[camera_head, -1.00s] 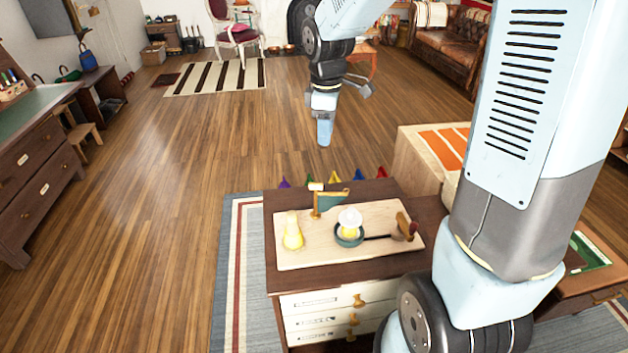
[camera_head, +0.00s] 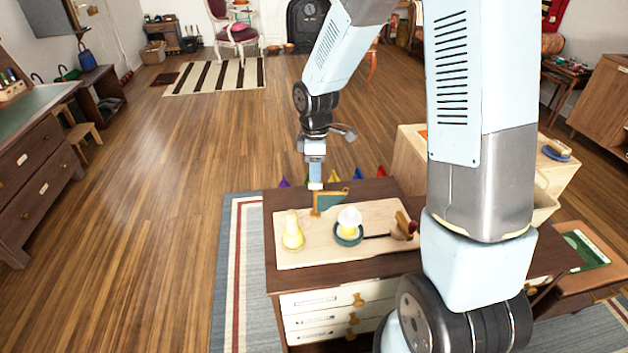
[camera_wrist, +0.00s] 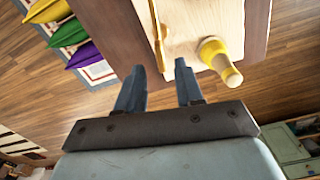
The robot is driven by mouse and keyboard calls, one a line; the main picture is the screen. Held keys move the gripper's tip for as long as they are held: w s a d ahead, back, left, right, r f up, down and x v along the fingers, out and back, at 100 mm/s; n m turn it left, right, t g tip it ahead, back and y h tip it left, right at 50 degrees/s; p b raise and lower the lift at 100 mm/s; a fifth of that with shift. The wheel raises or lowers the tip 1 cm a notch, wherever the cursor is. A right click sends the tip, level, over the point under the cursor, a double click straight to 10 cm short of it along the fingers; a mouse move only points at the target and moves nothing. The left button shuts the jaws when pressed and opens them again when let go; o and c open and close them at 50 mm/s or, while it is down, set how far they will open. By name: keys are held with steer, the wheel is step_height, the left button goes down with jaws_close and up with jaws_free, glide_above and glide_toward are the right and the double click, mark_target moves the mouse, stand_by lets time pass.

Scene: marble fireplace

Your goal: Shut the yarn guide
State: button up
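What I take to be the yarn guide (camera_head: 330,201) is a small green panel with a brass upper edge, hinged on a brass post. It stands at the back of a pale board (camera_head: 290,259), with the panel swung out to the right. In the wrist view a thin brass edge (camera_wrist: 159,45), probably part of it, shows just beyond my fingertips. My gripper (camera_wrist: 158,72) is open, with an empty gap between its two fingers.
A yellow bottle-shaped piece (camera_head: 292,233) stands left of the guide. A dark green bowl (camera_head: 348,236) with a white and yellow piece, and a brown-handled tool (camera_head: 404,229), are to the right. All are on a dark cabinet (camera_head: 280,278).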

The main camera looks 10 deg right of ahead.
steer(key=shift+f, duration=2)
jaws_close()
steer(key=shift+a, duration=0.1)
